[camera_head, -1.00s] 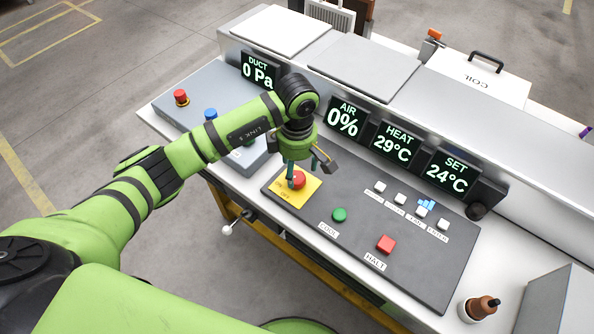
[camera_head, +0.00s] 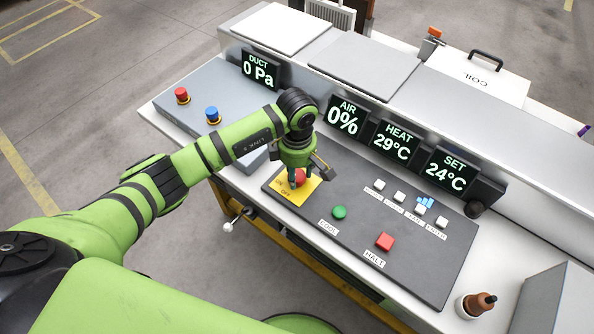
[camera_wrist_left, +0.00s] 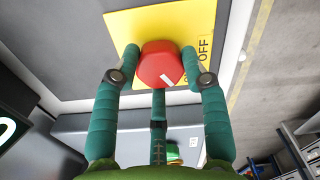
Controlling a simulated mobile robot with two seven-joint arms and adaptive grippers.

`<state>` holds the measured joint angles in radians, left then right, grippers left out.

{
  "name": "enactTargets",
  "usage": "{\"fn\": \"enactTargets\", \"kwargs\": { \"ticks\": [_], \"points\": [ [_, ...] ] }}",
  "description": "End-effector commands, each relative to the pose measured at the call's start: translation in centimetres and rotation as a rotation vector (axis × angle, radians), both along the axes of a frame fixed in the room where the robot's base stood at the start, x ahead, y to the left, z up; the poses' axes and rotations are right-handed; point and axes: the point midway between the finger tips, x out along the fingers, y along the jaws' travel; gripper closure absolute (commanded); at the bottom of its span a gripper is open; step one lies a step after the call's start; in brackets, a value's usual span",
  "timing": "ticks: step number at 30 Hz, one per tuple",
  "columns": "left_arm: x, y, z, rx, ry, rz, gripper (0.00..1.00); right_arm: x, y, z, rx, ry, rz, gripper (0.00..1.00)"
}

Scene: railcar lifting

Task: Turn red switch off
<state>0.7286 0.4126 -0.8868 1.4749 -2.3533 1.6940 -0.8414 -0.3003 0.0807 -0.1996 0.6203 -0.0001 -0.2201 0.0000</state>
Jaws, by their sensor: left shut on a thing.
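The red switch (camera_head: 300,176) is a round knob on a yellow plate (camera_head: 288,194) at the left end of the dark control panel. My left gripper (camera_head: 299,182) points down over it, its fingers around the knob. In the left wrist view, the red switch (camera_wrist_left: 160,66) sits between the fingertips of my left gripper (camera_wrist_left: 160,51), shut on it. A short white mark shows on the knob's face. The word OFF (camera_wrist_left: 204,47) is readable on the plate; the ON label is partly hidden by a finger. My right gripper is not in view.
Displays behind read AIR 0% (camera_head: 343,117), HEAT 29°C, SET 24°C and DUCT 0 Pa. A brown-topped bottle (camera_head: 481,304) stands at the front right.

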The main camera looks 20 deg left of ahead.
Motion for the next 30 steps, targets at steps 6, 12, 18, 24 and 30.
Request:
{"fn": "enactTargets", "kwargs": {
  "ticks": [6, 12, 18, 24, 30],
  "points": [
    [-0.1, -0.1, -0.2, -0.003, 0.002, 0.063, 0.89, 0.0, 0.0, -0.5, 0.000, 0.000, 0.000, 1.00],
    [-0.1, -0.1, -0.3, -0.003, 0.002, 0.199, 0.89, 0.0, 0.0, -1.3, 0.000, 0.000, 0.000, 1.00],
    [-0.1, -0.2, -0.3, -0.003, 0.004, 0.382, 0.89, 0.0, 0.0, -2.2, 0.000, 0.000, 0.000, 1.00],
    [-0.1, -0.2, -0.3, -0.004, 0.004, 0.570, 0.89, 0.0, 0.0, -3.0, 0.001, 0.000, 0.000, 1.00],
    [-0.1, -0.2, -0.3, -0.005, 0.005, 0.747, 0.89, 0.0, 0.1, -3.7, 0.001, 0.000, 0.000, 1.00]
  ]
}}
